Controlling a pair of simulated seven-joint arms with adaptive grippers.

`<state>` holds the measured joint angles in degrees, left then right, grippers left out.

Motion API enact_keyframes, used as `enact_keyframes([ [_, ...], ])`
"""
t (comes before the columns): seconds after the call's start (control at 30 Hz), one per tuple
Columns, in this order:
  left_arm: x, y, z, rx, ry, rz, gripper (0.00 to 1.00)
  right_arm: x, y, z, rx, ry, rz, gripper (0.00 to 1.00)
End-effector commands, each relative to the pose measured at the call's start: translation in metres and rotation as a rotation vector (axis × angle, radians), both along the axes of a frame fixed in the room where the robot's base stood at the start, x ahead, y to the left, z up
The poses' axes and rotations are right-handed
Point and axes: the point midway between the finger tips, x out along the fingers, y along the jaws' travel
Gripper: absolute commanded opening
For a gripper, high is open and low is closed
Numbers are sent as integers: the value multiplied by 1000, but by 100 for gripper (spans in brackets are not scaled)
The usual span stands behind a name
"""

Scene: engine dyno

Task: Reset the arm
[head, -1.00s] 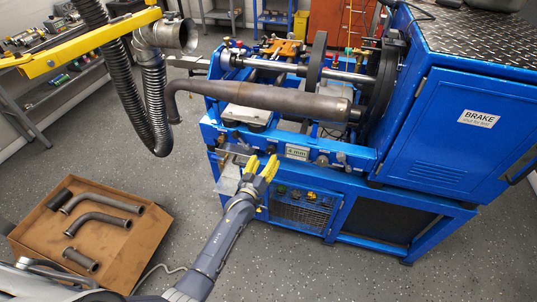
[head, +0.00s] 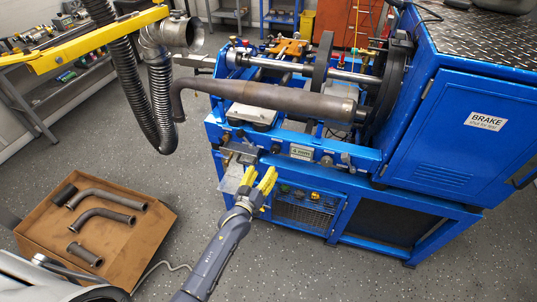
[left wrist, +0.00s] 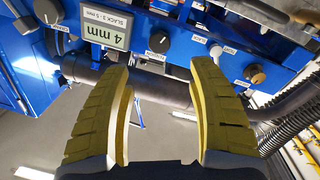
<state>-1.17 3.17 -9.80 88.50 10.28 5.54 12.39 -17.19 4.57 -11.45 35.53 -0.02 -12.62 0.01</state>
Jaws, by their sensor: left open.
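My left gripper (head: 258,182) is in front of the blue dyno stand (head: 226,141), at the lower edge of its control panel. Its yellow fingers are apart with nothing between them, as the left wrist view (left wrist: 160,105) shows. Past the fingertips, the left wrist view shows a display (left wrist: 104,29) reading "4 mm" and several black knobs, one of them (left wrist: 159,41) near the middle. The display also shows in the head view (head: 301,152). A brown exhaust pipe (head: 290,101) lies along the top of the stand. My right gripper is not in view.
A brown tray (head: 140,239) with several pipe pieces sits on the floor at left. A black flexible hose (head: 160,105) hangs from a yellow boom (head: 90,42). The blue brake cabinet (head: 440,140) stands at right. Speckled floor (head: 330,270) is open in front.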

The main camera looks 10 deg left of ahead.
Motion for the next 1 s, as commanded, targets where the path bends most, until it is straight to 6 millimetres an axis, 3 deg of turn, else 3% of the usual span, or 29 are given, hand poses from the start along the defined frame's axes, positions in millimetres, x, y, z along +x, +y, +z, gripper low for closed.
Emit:
enact_keyframes([
  [0.13,0,0,-2,26,7,-2,59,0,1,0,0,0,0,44],
  [0.23,-2,0,-28,91,59,-6,59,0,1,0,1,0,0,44],
  [0.37,-15,2,-92,189,178,-19,59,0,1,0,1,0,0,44],
  [0.47,-38,7,-152,269,295,-39,59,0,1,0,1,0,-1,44],
  [0.6,-82,15,-231,367,452,-72,59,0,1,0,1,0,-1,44],
  [0.77,-147,26,-310,461,625,-119,59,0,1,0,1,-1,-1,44],
  [1.0,-267,46,-407,578,873,-203,59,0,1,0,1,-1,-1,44],
])
